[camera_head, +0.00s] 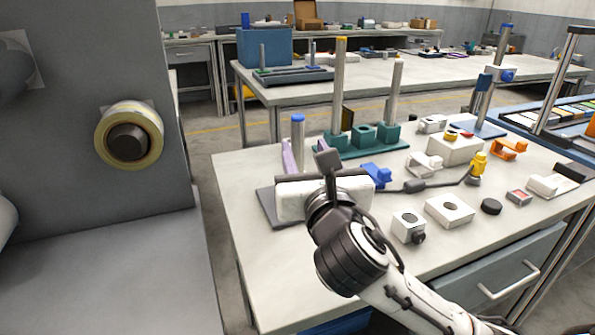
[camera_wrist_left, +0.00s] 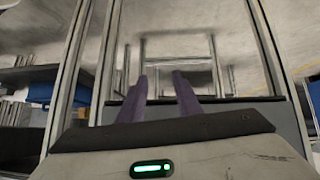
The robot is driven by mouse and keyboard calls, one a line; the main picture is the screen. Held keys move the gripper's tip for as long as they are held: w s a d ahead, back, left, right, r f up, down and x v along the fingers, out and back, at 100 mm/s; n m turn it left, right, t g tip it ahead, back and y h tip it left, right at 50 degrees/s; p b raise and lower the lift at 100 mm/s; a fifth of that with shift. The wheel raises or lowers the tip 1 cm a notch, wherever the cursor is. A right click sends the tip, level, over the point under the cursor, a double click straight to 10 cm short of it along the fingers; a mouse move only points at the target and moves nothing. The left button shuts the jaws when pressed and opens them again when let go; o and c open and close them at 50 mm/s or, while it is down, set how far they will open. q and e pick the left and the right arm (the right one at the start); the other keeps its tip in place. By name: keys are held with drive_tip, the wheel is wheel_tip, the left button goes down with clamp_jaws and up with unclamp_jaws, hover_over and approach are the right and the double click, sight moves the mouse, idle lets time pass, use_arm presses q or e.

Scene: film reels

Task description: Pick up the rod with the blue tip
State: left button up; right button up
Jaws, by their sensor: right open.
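A grey rod with a blue tip (camera_head: 298,128) stands upright near the left end of the workbench. My right gripper (camera_head: 302,150) comes in from the lower right, its purple fingers apart and pointing away toward this rod. The rod shows between or just behind the fingers; I cannot tell which, and its lower part is hidden by the gripper. Another tall rod with a blue tip (camera_head: 501,45) stands at the back right. My left gripper (camera_wrist_left: 162,82) shows only in the left wrist view, its purple fingers apart with nothing between them.
A green stand (camera_head: 364,138) holds a yellow-tipped rod (camera_head: 340,85) and a plain rod (camera_head: 396,90) behind my right gripper. White fixtures (camera_head: 449,209), a black puck (camera_head: 491,207) and a yellow part (camera_head: 479,162) lie right. The bench's front-left surface (camera_head: 262,265) is clear.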

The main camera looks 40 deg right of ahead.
sight(299, 143)
drive_tip(key=x, duration=0.2)
drive_tip(key=b+x, duration=0.1)
drive_tip(key=x, duration=0.2)
drive_tip(key=shift+a+f, duration=0.2)
drive_tip(key=shift+w+d, duration=0.25)
drive_tip(key=shift+w, duration=0.3)
drive_tip(key=shift+r, duration=0.1)
clamp_jaws()
